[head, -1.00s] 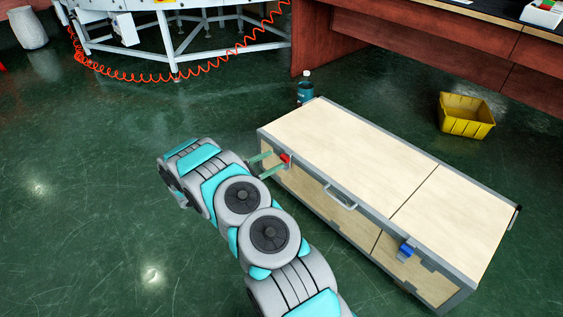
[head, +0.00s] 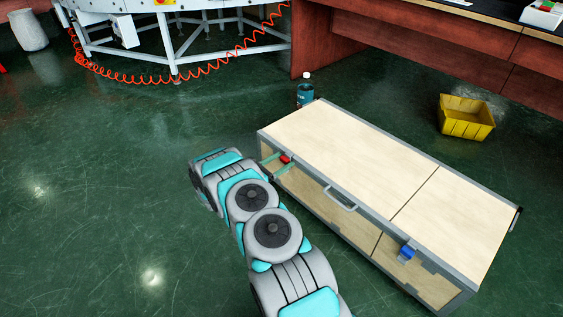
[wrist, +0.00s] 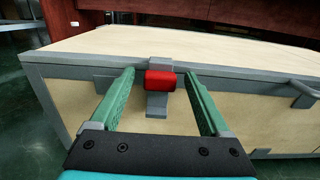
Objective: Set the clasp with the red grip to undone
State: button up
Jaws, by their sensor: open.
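The clasp with the red grip (wrist: 160,81) is on the upper front edge of a wooden case (head: 325,137) with grey metal edging. In the wrist view the red grip lies between the two green fingers of my gripper (wrist: 160,92), with a gap on each side. The fingers are open and touch nothing that I can see. In the head view the red grip (head: 286,159) shows near the case's left end, beside my gripper (head: 279,163). Grey metal parts of the clasp show above and below the grip.
A second clasp with a blue grip (head: 407,251) and a handle (head: 341,200) are on the same front side. A bottle (head: 306,90) stands behind the case. A yellow bin (head: 465,117) stands to its right. The floor left of my arm is clear.

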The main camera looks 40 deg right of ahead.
jog(key=shift+d, duration=0.1)
grip_shut()
dwell(0.7)
dwell(0.7)
